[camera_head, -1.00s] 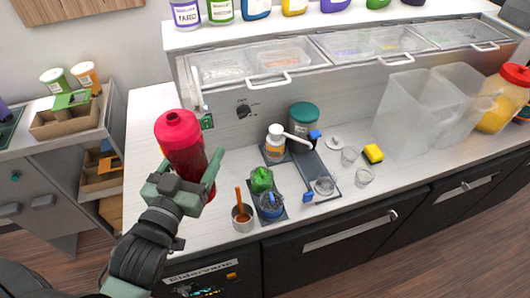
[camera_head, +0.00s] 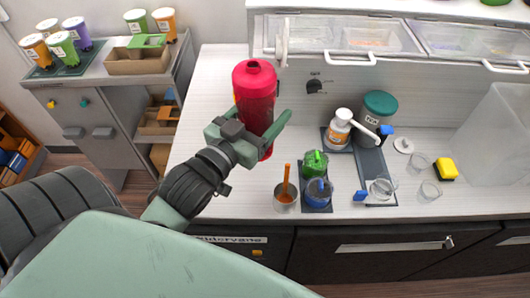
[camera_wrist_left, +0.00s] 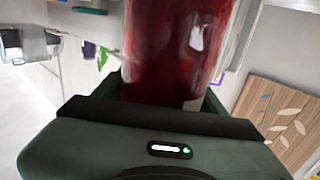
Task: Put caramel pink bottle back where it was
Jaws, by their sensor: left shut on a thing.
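The caramel pink bottle (camera_head: 254,92), a tall red-pink cylinder with a capped top, is upright at the left part of the white counter (camera_head: 215,80). My left gripper (camera_head: 264,128) is shut around its lower body. In the left wrist view the dark red bottle (camera_wrist_left: 175,50) fills the space between the fingers. I cannot tell whether its base touches the counter. My right gripper is not in view.
A side counter (camera_head: 90,85) at the left holds several labelled bottles and a cardboard box (camera_head: 138,62). Right of the gripper are a cup with a stick (camera_head: 286,197), a green item (camera_head: 315,164), a pump bottle (camera_head: 338,130), a teal-lidded jar (camera_head: 379,112) and a yellow sponge (camera_head: 445,169).

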